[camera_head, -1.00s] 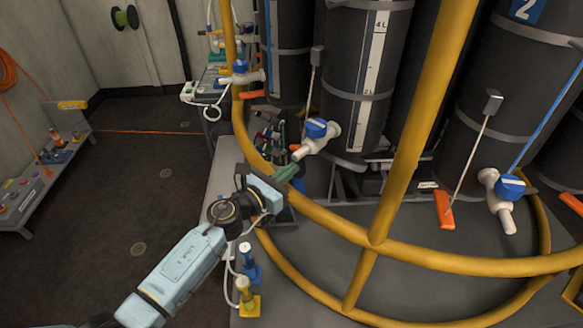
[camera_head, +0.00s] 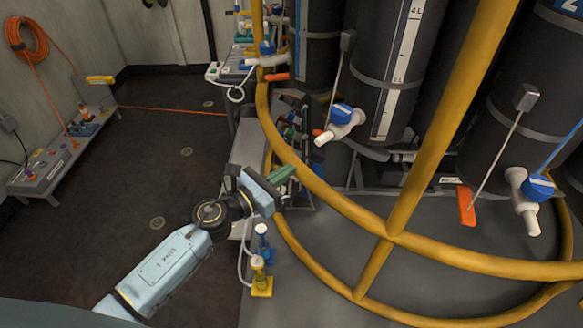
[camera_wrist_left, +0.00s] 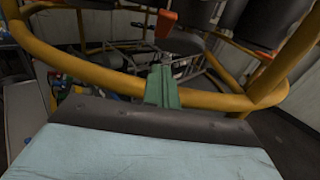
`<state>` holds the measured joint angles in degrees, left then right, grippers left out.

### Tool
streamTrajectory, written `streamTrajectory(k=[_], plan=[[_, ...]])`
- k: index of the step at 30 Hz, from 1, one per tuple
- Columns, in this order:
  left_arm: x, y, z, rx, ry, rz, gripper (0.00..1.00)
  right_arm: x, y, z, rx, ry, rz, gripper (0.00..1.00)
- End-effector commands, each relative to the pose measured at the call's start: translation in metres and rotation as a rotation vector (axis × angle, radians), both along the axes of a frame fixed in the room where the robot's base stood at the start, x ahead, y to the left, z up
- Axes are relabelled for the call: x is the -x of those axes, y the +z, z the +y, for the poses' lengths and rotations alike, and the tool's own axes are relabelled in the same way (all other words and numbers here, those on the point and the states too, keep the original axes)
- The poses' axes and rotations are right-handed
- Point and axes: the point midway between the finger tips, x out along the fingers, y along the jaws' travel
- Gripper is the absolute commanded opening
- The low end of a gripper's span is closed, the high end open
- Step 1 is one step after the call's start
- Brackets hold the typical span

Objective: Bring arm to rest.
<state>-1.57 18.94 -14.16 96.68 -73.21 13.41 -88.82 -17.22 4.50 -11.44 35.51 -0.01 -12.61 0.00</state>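My left arm comes in from the lower left of the head view. Its left gripper (camera_head: 287,179) has green fingers that lie together with nothing seen between them. In the left wrist view the green fingers (camera_wrist_left: 162,87) are side by side, closed, pointing at the yellow rail. In the head view the gripper is near the rail's left curve, below and left of a white valve with a blue cap (camera_head: 340,122). I cannot tell whether it touches the rail. My right gripper is not in view.
The yellow rail (camera_head: 330,196) curves around black tanks (camera_head: 391,60) with valves. Small blue and yellow fittings (camera_head: 261,272) stand below the gripper. A low grey bench (camera_head: 45,172) and an orange hose (camera_head: 27,40) are at the left.

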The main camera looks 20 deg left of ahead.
Motion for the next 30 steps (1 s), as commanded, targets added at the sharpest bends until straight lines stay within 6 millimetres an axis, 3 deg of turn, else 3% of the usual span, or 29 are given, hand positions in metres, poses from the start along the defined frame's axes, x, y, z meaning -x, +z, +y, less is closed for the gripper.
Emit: streamTrajectory(k=[21, 26, 30], plan=[[0.005, 0.001, 0.003, 0.010, 0.005, 0.003, 0.00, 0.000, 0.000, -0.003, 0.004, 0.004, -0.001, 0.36], [0.013, 0.018, 0.029, 0.405, 0.215, 0.117, 0.00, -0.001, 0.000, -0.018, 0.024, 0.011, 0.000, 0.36], [0.035, 0.018, 0.065, 0.919, 0.471, 0.278, 0.00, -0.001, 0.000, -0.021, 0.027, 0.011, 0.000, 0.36]])
